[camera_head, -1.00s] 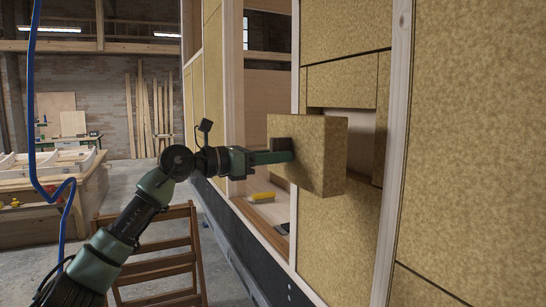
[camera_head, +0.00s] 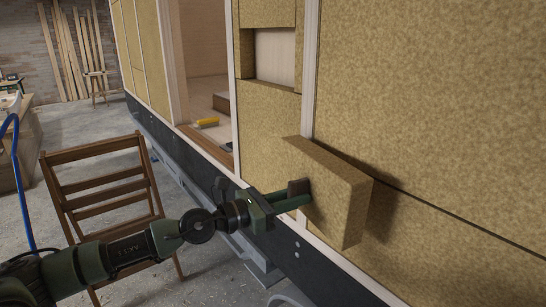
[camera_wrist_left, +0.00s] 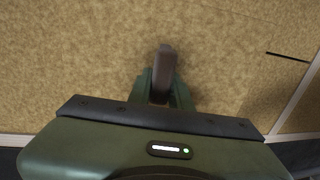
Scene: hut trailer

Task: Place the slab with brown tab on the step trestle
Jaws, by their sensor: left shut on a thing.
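The slab (camera_head: 328,182) is a thick tan block of insulation, held tilted in front of the trailer wall. My left gripper (camera_head: 296,194) is shut on its dark brown tab (camera_wrist_left: 164,72), with green fingers on either side in the wrist view. A gap between slab and wall cannot be judged exactly; a shadow falls on the wall to its right. A slatted brown wooden frame (camera_head: 98,187), perhaps the step trestle, stands on the floor left of the gripper, its lower part partly behind my arm. My right gripper is not in view.
The trailer wall (camera_head: 430,110) with tan panels and pale studs fills the right side. It has a recess (camera_head: 283,55) and a doorway with a yellow brush (camera_head: 207,122). A workbench (camera_head: 22,150) and blue hose (camera_head: 22,190) are at left. Concrete floor lies between.

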